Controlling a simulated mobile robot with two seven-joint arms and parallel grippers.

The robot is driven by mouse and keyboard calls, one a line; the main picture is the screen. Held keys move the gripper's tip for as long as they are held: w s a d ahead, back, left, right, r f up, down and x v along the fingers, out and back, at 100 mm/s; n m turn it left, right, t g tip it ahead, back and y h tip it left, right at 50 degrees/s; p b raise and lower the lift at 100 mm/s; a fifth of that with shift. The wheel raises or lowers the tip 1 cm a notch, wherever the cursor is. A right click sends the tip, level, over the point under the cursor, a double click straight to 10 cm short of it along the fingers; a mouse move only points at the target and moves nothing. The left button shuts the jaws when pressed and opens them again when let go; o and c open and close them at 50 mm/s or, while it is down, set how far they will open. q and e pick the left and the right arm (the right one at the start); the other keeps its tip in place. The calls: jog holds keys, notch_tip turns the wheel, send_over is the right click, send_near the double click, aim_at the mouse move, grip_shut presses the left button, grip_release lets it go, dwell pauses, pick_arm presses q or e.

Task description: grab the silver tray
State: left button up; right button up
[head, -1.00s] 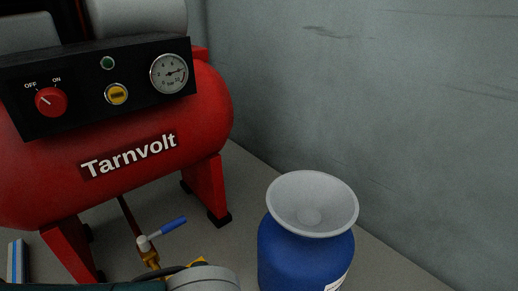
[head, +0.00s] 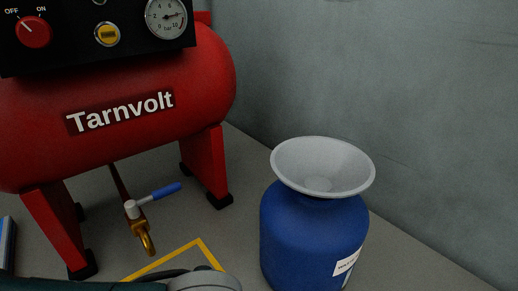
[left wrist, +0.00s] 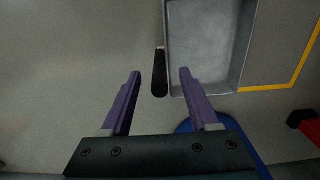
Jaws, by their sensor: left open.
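In the left wrist view the silver tray (left wrist: 205,45) lies at the top, a shallow grey metal pan cut off by the picture's upper edge. A black handle-like bar (left wrist: 160,75) runs along its left side; I cannot tell for sure how it joins the tray. My left gripper (left wrist: 159,73) is open, with purple fingers on either side of the bar. The right finger overlaps the tray's lower left part in the picture. I see no contact. The tray does not show in the head view. My right gripper is not in view.
A red compressor (head: 120,130) stands at the left, with a blue-handled valve (head: 155,196) below it. A blue container with a grey funnel (head: 322,166) stands at the right by the wall. A yellow line (head: 165,259) marks the floor.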

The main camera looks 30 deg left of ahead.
pick_arm(q)
jog(key=shift+r, duration=0.1)
jog(key=shift+c, duration=0.2)
grip_shut()
dwell(1.0)
